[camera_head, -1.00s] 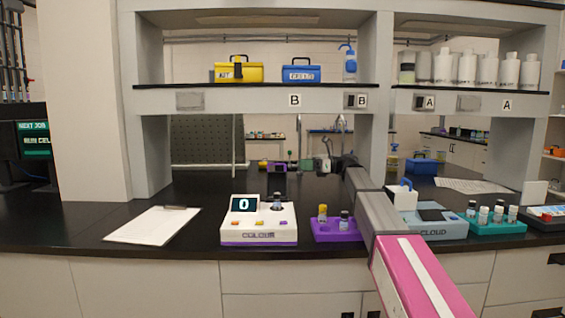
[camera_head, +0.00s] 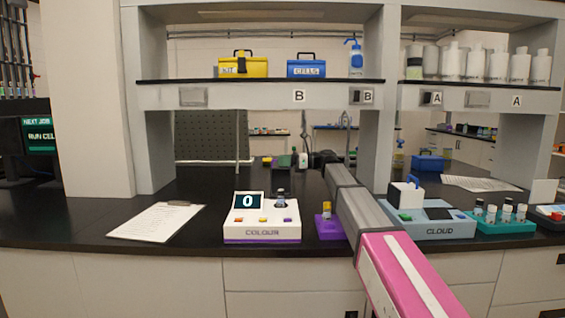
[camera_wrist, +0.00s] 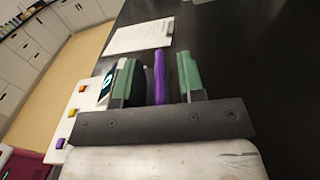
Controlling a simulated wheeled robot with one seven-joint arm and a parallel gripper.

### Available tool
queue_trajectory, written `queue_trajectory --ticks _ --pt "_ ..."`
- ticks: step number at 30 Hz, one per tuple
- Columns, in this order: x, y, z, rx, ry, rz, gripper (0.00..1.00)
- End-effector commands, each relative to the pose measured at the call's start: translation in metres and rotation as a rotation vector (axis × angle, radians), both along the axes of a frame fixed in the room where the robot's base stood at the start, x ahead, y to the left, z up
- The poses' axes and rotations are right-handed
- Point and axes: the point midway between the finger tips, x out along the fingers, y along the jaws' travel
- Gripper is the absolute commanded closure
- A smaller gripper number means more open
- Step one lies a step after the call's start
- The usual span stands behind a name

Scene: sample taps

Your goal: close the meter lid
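The white COLOUR meter (camera_head: 262,233) with a purple base stands on the black bench, its display reading 0. A dark-capped vial (camera_head: 281,199) shows at its back right. The meter's buttons show at the left of the wrist view (camera_wrist: 71,113). My gripper (camera_head: 285,161) is behind the meter. In the wrist view its green-padded fingers (camera_wrist: 158,80) are apart, with a thin upright purple strip (camera_wrist: 159,78) between them and gaps on both sides. I cannot tell whether this strip is the meter lid. The blue-grey CLOUD meter (camera_head: 440,231) carries a white block (camera_head: 404,195).
A clipboard (camera_head: 157,222) lies left of the COLOUR meter. A purple vial holder (camera_head: 329,229) is partly hidden by my arm. A teal vial rack (camera_head: 503,226) stands at the right. The shelf and its posts rise behind; bench between clipboard and wall is clear.

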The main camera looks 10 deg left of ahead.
Motion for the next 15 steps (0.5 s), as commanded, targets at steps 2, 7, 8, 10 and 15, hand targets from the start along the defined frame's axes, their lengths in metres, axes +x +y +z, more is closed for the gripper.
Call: queue_trajectory --ticks 2,7,8,10,15 --pt "-0.0006 0.0022 -0.0001 0.0 0.0 0.0 0.64" --pt "-0.0007 0.0026 -0.0001 0.0 0.0 0.0 0.64" --pt "-0.0007 0.0025 -0.0001 0.0 0.0 0.0 0.64" --pt "-0.0007 0.0025 -0.0001 0.0 0.0 0.0 0.74" --pt "-0.0004 0.0025 -0.0001 0.0 0.0 0.0 1.0"
